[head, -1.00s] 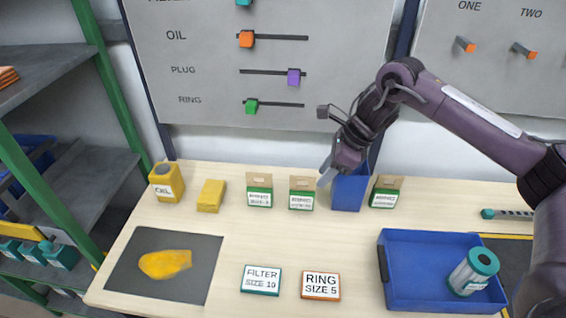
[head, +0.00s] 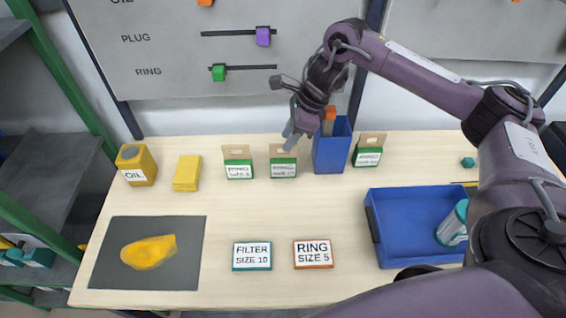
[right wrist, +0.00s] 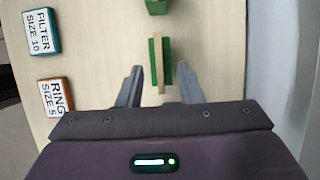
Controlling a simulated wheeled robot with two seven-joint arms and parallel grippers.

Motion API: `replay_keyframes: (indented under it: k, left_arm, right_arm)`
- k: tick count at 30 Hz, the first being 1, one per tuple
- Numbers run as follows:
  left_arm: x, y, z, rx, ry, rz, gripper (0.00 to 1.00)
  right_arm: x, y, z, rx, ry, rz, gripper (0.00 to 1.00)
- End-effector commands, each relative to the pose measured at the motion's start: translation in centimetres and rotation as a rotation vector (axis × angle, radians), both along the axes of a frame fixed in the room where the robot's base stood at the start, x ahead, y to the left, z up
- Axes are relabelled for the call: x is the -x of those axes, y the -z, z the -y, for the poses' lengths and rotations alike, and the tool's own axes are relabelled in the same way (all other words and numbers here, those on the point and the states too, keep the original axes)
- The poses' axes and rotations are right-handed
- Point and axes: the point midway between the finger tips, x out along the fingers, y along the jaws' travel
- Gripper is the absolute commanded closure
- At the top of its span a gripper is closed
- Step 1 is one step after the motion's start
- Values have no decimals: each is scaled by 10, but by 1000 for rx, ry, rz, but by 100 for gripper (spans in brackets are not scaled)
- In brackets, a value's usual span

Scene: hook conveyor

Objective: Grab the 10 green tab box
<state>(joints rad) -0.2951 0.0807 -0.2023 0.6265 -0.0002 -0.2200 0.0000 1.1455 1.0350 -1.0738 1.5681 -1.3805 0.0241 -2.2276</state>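Three small green boxes with tan tabs and white labels stand along the back of the table: a left one (head: 238,169), a middle one (head: 283,167) and a right one (head: 368,152). The label print is too small to read surely. My right gripper (head: 291,137) is above the middle box. In the right wrist view its open fingers (right wrist: 160,72) lie on either side of that box's tab (right wrist: 158,66), with gaps on both sides. The left box (right wrist: 156,6) shows at the top edge there. My left gripper is not in view.
A blue bin (head: 330,158) stands just right of the middle box. A blue tray (head: 400,250) holds a teal-lidded canister (head: 452,226). A yellow oil can (head: 136,165) and yellow block (head: 187,173) stand left. Filter (head: 252,256) and ring (head: 313,254) boxes lie in front.

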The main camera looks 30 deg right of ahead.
Motion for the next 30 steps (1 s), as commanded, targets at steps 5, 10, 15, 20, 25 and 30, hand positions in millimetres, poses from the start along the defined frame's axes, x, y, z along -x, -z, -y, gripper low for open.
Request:
replay_keyframes:
  k: [5,10,15,20,25,30]
  left_arm:
    - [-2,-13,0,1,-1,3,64]
    - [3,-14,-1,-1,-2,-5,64]
    - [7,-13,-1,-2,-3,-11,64]
    - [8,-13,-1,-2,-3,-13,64]
    - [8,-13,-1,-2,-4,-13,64]
    - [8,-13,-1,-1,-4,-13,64]
  right_arm:
    - [-4,25,-11,0,0,-3,67]
    - [-6,37,-15,0,0,-1,67]
    - [-7,38,-14,0,-1,0,67]
    - [-7,38,-14,0,-1,0,84]
    - [-7,38,-14,0,0,-1,100]
    - [-7,38,-14,0,0,-1,100]
